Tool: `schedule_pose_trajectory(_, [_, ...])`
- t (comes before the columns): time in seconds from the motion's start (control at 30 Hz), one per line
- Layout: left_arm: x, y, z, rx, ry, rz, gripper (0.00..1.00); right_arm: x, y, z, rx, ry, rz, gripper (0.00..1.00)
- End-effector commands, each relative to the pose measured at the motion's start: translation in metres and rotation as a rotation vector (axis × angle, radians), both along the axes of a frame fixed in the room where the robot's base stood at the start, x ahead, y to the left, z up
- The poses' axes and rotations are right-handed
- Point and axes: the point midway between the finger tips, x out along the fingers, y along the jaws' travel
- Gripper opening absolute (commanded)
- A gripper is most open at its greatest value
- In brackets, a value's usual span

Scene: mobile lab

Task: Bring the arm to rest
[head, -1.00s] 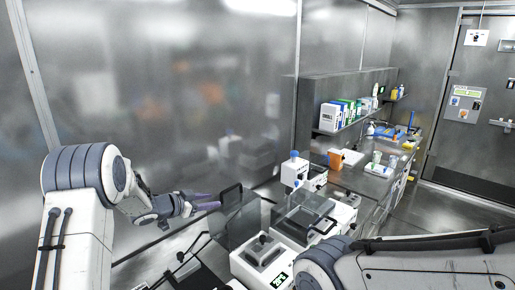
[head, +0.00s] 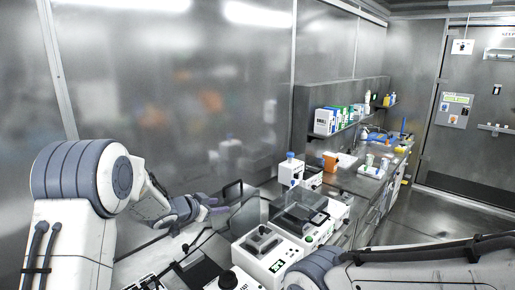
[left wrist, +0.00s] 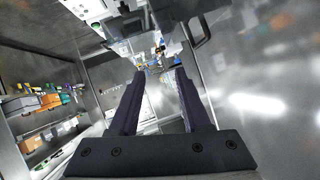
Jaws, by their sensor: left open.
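My left gripper (head: 213,205) is at the end of the arm that comes in from the left in the head view, over the bench near the metal wall. In the left wrist view its two dark fingers (left wrist: 158,75) stand apart with nothing between them. No object is held. My right arm (head: 420,265) crosses the lower right of the head view, and its gripper is out of view.
White instruments with a clear lid (head: 300,207) stand on the bench right of my left gripper. A blue-capped bottle (head: 290,157) stands behind them. A wall shelf (head: 345,120) holds boxes and bottles. Floor (head: 450,215) is clear toward the door.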

Motion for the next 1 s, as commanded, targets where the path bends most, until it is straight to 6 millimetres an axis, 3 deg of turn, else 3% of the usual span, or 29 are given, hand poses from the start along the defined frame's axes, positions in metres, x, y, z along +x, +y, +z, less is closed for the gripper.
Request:
schedule_pose_trajectory(0.17, [-0.024,-0.025,0.008,0.058,0.054,0.084,0.47,0.000,0.000,-0.008,-0.001,0.001,0.000,0.50])
schedule_pose_trajectory(0.27, [-0.050,-0.040,0.010,0.095,0.111,0.138,0.47,0.000,0.000,-0.013,-0.001,0.001,0.000,0.50])
schedule_pose_trajectory(0.33, [-0.078,-0.052,0.009,0.125,0.172,0.177,0.47,0.000,0.000,-0.017,-0.001,0.001,0.000,0.50])
schedule_pose_trajectory(0.37, [-0.095,-0.058,0.007,0.139,0.206,0.192,0.47,0.000,0.000,-0.019,-0.001,0.001,0.000,0.50])
schedule_pose_trajectory(0.5, [-0.195,-0.078,-0.010,0.212,0.419,0.240,0.47,0.000,0.000,-0.029,-0.001,0.001,0.000,0.50])
schedule_pose_trajectory(0.7, [-0.340,-0.088,-0.037,0.299,0.734,0.201,0.47,0.000,0.000,-0.039,-0.001,0.001,0.000,0.50])
schedule_pose_trajectory(0.83, [-0.409,-0.086,-0.047,0.342,0.888,0.149,0.47,0.000,0.000,-0.042,-0.001,0.001,0.000,0.50])
schedule_pose_trajectory(0.9, [-0.435,-0.085,-0.049,0.359,0.944,0.125,0.47,0.000,0.000,-0.044,-0.001,0.001,0.000,0.50])
schedule_pose_trajectory(1.0, [-0.456,-0.081,-0.051,0.372,0.994,0.105,0.47,0.000,0.000,-0.044,-0.001,0.001,0.000,0.50])
